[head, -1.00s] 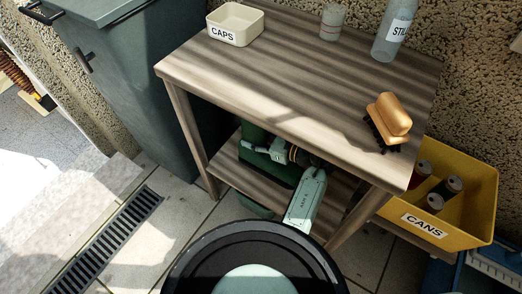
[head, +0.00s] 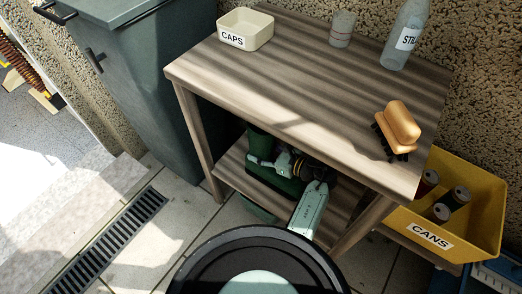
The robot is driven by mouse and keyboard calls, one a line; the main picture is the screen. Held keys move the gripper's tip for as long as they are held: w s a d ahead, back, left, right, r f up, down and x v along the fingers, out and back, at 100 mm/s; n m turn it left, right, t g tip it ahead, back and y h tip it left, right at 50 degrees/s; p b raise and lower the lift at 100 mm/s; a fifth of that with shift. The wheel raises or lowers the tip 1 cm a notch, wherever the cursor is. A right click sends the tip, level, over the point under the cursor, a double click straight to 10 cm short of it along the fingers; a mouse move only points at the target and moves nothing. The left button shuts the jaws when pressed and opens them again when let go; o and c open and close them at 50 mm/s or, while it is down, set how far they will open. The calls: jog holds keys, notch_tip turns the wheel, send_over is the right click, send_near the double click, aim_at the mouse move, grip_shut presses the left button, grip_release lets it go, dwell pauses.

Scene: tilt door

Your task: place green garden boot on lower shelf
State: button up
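The green garden boot (head: 259,142) is under the table top, at the left part of the slatted lower shelf (head: 229,167). It looks upright, with its sole at or very near the shelf boards. My gripper (head: 267,162) reaches in under the table top from the right, and a pale finger crosses in front of the boot's shaft. The far finger is hidden, so I cannot tell whether the gripper grips the boot or only lies against it.
The table top (head: 300,85) overhangs my gripper and holds a CAPS box (head: 246,32), a glass (head: 341,29), a bottle (head: 404,38) and a brush (head: 397,128). A yellow CANS crate (head: 480,215) stands right, a bin (head: 150,100) left. A green object (head: 256,211) shows below the shelf.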

jog(key=shift+o, duration=1)
jog(key=shift+r+p, duration=0.3)
jog(key=b+v, duration=0.1)
jog(key=v, duration=0.6)
jog(key=shift+s+d+f+b, duration=0.1)
jog(key=shift+s+d+b, duration=0.05)
jog(key=shift+d+b, duration=0.15)
